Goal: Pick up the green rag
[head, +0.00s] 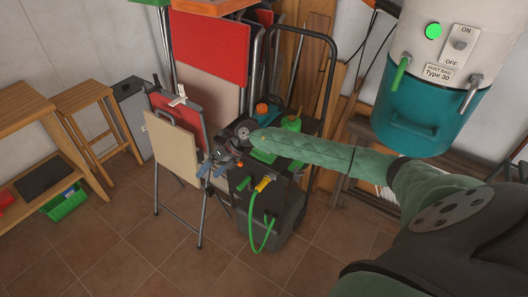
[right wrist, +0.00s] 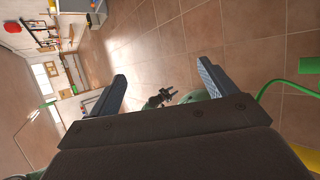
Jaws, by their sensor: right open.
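My right arm comes in from the right in its green sleeve, and my right gripper (head: 211,171) is over the left side of the black cart. In the right wrist view my right gripper (right wrist: 160,80) has its two fingers wide apart, with nothing held between them. A flat green patch (head: 264,156) shows on the cart top just below my forearm. It may be the green rag, but my arm partly covers it and I cannot tell for sure. My left gripper does not show clearly in either view.
A teal and white dust collector (head: 420,115) is at the right. The tiled floor in front is clear.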

